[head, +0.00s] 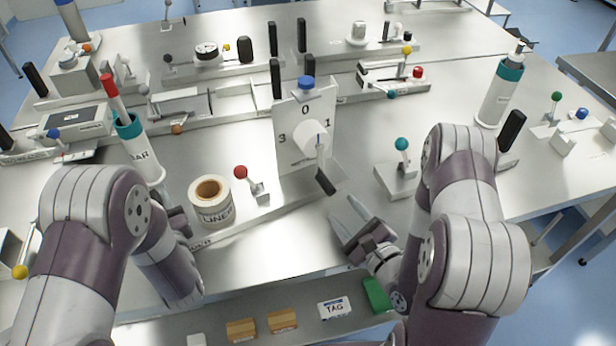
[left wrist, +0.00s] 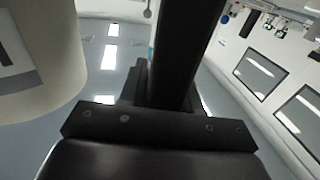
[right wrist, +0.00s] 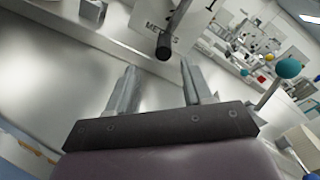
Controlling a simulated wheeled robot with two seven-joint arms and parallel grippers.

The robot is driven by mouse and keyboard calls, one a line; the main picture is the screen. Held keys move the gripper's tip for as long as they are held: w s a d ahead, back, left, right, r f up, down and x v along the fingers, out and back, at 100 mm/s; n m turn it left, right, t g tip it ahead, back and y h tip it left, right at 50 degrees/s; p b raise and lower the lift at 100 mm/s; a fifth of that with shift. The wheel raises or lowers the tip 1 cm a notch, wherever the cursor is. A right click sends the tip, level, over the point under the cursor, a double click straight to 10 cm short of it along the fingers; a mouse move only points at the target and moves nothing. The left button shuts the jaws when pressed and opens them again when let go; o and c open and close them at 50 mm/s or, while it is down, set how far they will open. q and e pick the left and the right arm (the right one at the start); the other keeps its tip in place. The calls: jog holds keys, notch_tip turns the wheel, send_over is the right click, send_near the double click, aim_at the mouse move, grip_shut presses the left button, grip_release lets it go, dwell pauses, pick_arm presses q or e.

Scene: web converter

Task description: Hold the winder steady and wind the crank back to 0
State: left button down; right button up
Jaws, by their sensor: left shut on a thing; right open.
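The winder has an upright white plate (head: 290,110) marked 0 at top, 1 at right and 3 at left. Its crank hub (head: 308,137) is white, and the black crank handle (head: 326,182) hangs low, away from the 0. The handle's round end (right wrist: 163,50) shows in the right wrist view, beyond my fingertips and between their lines. My right gripper (head: 350,218) is open and empty, just below right of the handle. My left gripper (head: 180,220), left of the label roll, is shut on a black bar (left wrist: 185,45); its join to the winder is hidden.
The label roll (head: 211,203) and a red-knobbed lever (head: 241,172) stand left of the crank. A white bottle (head: 143,158) is close to my left gripper. A teal-knobbed lever (head: 401,145) stands to the right. A low shelf (head: 300,331) holds small boxes.

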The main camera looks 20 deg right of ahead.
aim_at(320, 177)
jog(key=shift+s+m+t+h, duration=0.2)
jog(key=shift+m+t+h, duration=0.1)
jog(key=shift+m, duration=0.2)
jog(key=shift+w, duration=0.35)
jog(key=x, duration=1.1)
jog(key=shift+c, duration=0.4)
grip_shut()
